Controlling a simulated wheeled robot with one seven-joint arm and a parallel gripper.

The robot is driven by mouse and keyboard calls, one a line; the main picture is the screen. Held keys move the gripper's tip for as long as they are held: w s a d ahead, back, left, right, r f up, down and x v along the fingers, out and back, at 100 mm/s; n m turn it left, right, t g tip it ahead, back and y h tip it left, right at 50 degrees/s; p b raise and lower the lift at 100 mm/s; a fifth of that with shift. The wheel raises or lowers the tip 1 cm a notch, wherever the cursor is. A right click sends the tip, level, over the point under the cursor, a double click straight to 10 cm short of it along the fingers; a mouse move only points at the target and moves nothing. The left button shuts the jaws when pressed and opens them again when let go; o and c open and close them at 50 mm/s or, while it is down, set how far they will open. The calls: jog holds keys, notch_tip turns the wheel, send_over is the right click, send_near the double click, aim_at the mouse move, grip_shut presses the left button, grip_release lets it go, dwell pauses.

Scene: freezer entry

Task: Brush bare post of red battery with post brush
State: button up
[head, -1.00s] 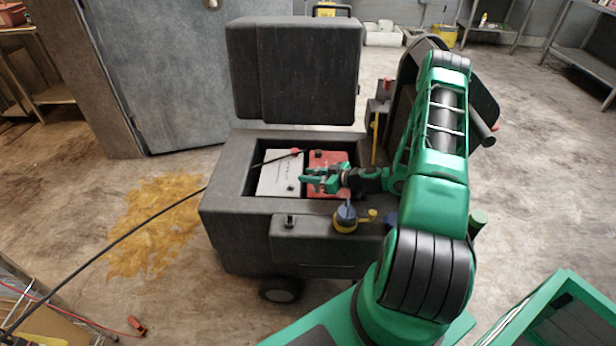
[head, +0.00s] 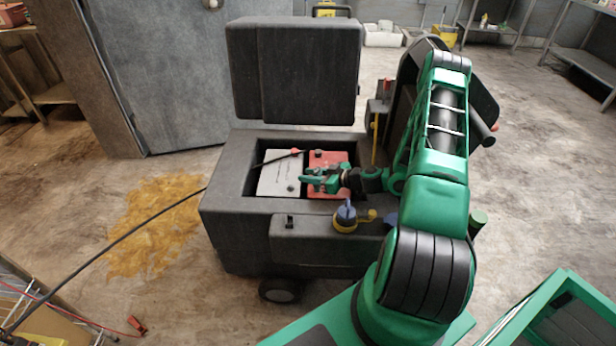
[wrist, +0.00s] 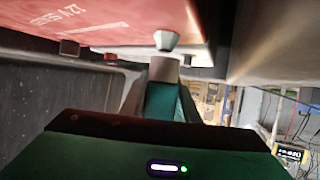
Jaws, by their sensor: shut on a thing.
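The red battery (head: 341,160) lies in the open bay of the dark cart, right of a pale grey battery. My gripper (head: 308,180) is over its near left part, with the arm reaching in from the right. In the wrist view the battery's red face (wrist: 110,18) fills the top, seen upside down. A grey tapered post (wrist: 166,40) sticks out from it. My green fingers are shut on a pale cylinder, apparently the post brush (wrist: 164,69). It is in line with the post and appears to meet it; whether it fits around it is hidden.
The pale battery (head: 278,175) has a red clamp and a black cable (head: 150,218) running off left. The cart's lid (head: 295,75) stands open behind. A blue piece in a yellow ring (head: 345,224) sits on the near ledge. A yellow stain marks the floor left.

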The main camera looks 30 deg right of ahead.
jog(key=shift+d+f, duration=0.25)
jog(key=shift+d, duration=0.3)
dwell(0.4)
jog(key=shift+s+a, duration=0.1)
jog(key=shift+a, duration=0.15)
dwell(0.5)
notch_tip(320, 180, up, 14)
jog(key=a, duration=1.5)
jog(key=shift+a+n+y, duration=0.15)
jog(key=shift+n+y, duration=0.15)
jog(key=d+f, duration=0.9)
jog(key=d, duration=0.6)
jog(key=shift+w+f, duration=0.15)
jog(key=shift+w, duration=0.05)
jog(key=shift+f, duration=0.1)
